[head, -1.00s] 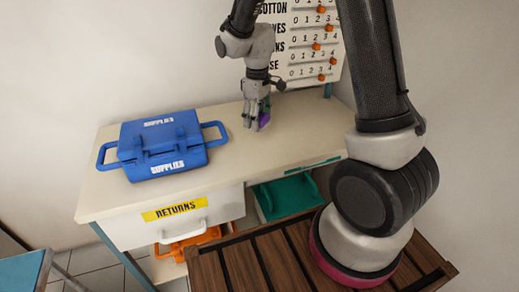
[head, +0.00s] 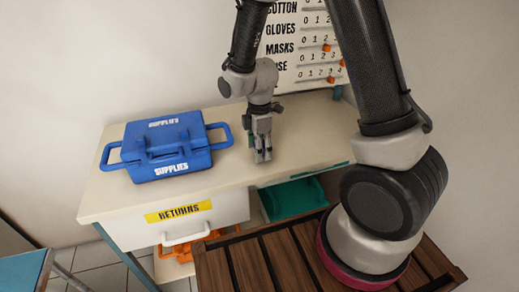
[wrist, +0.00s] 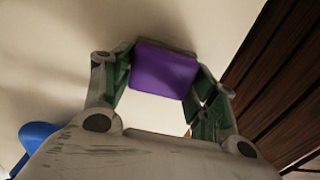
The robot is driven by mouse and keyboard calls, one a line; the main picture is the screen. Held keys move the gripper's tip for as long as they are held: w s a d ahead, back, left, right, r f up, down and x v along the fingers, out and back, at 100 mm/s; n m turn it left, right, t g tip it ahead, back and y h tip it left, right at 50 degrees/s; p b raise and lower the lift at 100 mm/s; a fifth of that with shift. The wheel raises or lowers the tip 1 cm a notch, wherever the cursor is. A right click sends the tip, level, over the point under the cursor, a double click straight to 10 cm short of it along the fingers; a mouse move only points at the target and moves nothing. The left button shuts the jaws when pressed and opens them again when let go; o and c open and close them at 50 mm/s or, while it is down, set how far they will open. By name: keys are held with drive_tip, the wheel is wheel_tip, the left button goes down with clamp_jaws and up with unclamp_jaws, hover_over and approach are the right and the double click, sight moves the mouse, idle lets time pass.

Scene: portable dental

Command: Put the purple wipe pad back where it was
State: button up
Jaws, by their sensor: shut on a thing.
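The purple wipe pad (wrist: 164,71) is between the fingers of my gripper (wrist: 160,80) in the wrist view, and the gripper is shut on it. In the head view my gripper (head: 262,155) points down over the right part of the white table top (head: 300,140), right of the blue supplies case. The pad is hidden behind the fingers there. I cannot tell exactly how high it is above the table.
The closed blue supplies case (head: 165,150) stands on the left of the table. A white drawer marked RETURNS (head: 178,211) is below it. A green bin (head: 292,198) and an orange bin (head: 188,243) sit under the table. A counting board (head: 308,50) stands at the back.

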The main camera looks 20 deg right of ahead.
drive_tip(key=shift+f, duration=0.35)
drive_tip(key=shift+f, duration=0.1)
drive_tip(key=o, duration=1.1)
wheel_tip(320, 180, up, 12)
drive_tip(key=s+d+r+m+t, duration=0.2)
drive_tip(key=s+d+r+m, duration=0.6)
drive_tip(key=r, duration=0.4)
drive_tip(key=s+d+r+m, duration=0.1)
drive_tip(key=s+d+m, duration=0.1)
drive_tip(key=s+m, duration=0.1)
drive_tip(key=s+d+r+m+t, duration=0.1)
drive_tip(key=s+d+r+m, duration=0.1)
drive_tip(key=s+d+m, duration=0.1)
drive_tip(key=s+d+r+m+t, duration=0.1)
drive_tip(key=s+d+m, duration=0.1)
drive_tip(key=s+m, duration=0.2)
drive_tip(key=shift+s+d+r, duration=0.35)
drive_tip(key=shift+s+r, duration=0.05)
drive_tip(key=shift+s, duration=0.15)
